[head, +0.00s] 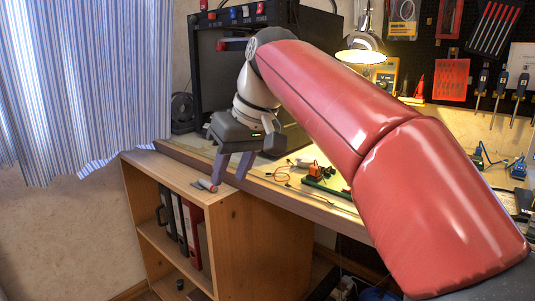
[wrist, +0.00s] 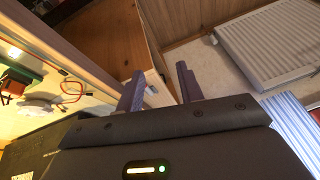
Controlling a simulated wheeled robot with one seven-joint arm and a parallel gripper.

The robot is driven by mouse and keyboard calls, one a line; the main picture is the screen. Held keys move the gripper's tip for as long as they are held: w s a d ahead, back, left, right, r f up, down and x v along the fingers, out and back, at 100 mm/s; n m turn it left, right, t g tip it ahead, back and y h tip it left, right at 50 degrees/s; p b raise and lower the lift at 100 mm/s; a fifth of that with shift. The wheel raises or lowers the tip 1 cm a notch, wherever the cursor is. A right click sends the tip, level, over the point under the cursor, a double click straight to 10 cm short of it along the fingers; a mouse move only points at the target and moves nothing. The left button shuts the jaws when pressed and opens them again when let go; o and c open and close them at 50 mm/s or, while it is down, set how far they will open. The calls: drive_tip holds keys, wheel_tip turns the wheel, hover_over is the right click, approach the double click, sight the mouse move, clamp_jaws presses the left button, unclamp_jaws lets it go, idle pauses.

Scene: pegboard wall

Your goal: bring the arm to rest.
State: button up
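My red arm reaches across from the lower right and hides part of the bench.
The wooden shelf unit (head: 265,245) holds several binders. The workbench (head: 335,197) carries an orange component (head: 315,171) and wires. A black-framed machine stands behind my gripper. A lamp (head: 361,56) and a pegboard with tools are at the back. A striped curtain (head: 80,80) hangs left.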

drive_tip(key=s+d+f+m+t+h+p, duration=0.1)
drive_tip(key=s+d+f+m, duration=0.3)
drive_tip(key=s+d+f, duration=0.5)
drive_tip(key=s+d+f+m+t+h+p, duration=0.2)
drive_tip(key=s+d+f, duration=0.6)
drive_tip(key=d, duration=0.4)
drive_tip(key=shift+s+d+f+m+h+p, duration=0.35)
drive_tip(key=shift+m+h+p, duration=0.25)
drive_tip(key=shift+m+p, duration=0.45)
